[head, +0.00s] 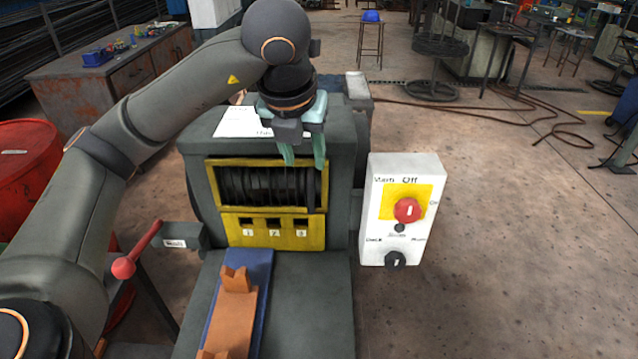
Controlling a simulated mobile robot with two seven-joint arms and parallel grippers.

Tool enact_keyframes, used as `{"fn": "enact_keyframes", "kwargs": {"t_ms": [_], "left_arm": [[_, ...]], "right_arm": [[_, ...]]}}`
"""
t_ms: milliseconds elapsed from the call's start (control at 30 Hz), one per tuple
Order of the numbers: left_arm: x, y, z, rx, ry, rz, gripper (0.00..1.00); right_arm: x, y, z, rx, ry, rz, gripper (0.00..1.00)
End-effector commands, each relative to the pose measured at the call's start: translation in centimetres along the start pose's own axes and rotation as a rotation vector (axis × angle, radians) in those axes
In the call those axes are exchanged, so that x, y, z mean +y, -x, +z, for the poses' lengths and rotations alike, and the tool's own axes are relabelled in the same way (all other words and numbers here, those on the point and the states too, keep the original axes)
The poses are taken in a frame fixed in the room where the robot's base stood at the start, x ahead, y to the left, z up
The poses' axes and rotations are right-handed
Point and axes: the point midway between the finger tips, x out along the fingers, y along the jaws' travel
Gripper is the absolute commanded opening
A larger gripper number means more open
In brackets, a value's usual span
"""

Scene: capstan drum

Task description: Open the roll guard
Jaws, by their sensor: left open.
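The roll guard looks like a yellow frame (268,209) on the front of the grey-green machine (200,141). A dark ribbed drum (262,186) shows through its opening. The frame sits flat against the machine front and looks closed. My left gripper (304,160) is open, pointing down at the upper right part of the frame. Its two greenish fingers are apart with nothing visible between them. One fingertip overlaps the frame's top edge in the picture; I cannot tell whether it touches. My right gripper is not in view.
A white control box (376,222) with a red knob (407,210) stands to the right. A red-knobbed lever (143,247) sticks out at the left. A yellow panel (273,240) with numbered slots is below the frame. An orange-brown block (232,318) lies on the front bed.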

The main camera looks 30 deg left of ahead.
Motion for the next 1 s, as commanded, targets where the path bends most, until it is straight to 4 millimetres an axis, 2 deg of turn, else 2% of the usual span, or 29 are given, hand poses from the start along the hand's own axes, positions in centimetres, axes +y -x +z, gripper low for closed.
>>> {"fn": "enact_keyframes", "kwargs": {"t_ms": [267,600,800,1000], "left_arm": [[0.0,-4.9,-0.3,0.009,-0.001,0.002,0.47],[0.0,-10.6,-0.1,0.005,0.001,0.001,0.47],[0.0,-11.8,-0.1,0.003,-0.001,0.001,0.47],[0.0,-12.0,-0.1,0.002,-0.001,0.001,0.47]], "right_arm": [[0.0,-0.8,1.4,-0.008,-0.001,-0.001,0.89],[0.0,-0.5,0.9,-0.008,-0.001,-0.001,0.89],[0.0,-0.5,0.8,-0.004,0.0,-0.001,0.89],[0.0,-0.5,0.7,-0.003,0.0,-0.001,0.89]]}}
